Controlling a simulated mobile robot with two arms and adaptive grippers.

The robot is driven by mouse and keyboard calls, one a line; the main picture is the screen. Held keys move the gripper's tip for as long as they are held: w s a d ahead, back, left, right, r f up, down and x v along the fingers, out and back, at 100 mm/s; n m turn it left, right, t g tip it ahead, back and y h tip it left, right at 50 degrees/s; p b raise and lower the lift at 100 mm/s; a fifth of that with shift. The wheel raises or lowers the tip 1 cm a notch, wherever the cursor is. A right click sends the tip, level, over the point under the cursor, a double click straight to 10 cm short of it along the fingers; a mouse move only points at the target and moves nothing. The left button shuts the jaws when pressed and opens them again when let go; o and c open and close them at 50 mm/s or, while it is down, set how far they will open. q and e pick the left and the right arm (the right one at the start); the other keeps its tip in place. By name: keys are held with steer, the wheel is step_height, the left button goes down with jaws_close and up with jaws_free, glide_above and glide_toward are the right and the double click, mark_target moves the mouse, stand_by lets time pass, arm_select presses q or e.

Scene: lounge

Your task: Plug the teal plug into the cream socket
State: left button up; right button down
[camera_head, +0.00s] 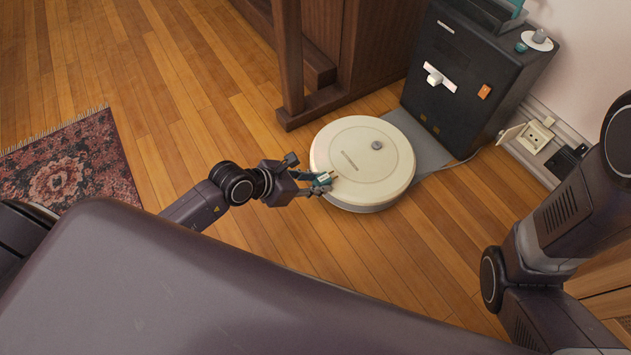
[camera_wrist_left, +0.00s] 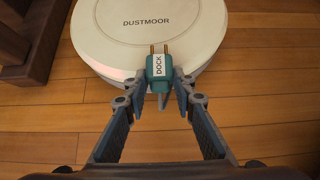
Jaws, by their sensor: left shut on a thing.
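The teal plug (camera_head: 322,178) is held in my left gripper (camera_head: 318,184), low over the floor at the near-left edge of the robot vacuum. In the left wrist view the plug (camera_wrist_left: 151,68) carries a white label reading DOCK, and its two brass pins point away from the gripper. The fingers (camera_wrist_left: 159,92) are shut on its rear part, where a grey cord end shows. The cream socket (camera_head: 537,134) is low on the wall at the right, with a pale flap standing open at its left. It is well apart from the plug. My right gripper is out of view.
The round cream robot vacuum (camera_head: 358,150) sits before a black dock cabinet (camera_head: 465,75). A black socket (camera_head: 566,160) is beside the cream one. A thin cord runs by the cabinet's base. Wooden furniture (camera_head: 290,60) stands behind. The floor (camera_head: 430,230) right of the vacuum is clear.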

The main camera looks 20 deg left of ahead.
arm_select(q)
steer(key=shift+s+a+r+p, duration=0.25)
steer(key=shift+s+a+p, duration=0.3)
steer(key=shift+s, duration=0.15)
steer(key=shift+s+a+r+p, duration=0.2)
steer(key=shift+s+a+p, duration=0.3)
steer(key=shift+s, duration=0.15)
steer(key=shift+c, duration=0.5)
steer(key=shift+s+a+r+p, duration=0.15)
steer(key=shift+s+a+p, duration=0.25)
steer(key=shift+s, duration=0.2)
steer(key=shift+a, duration=0.1)
steer(key=shift+r, duration=0.1)
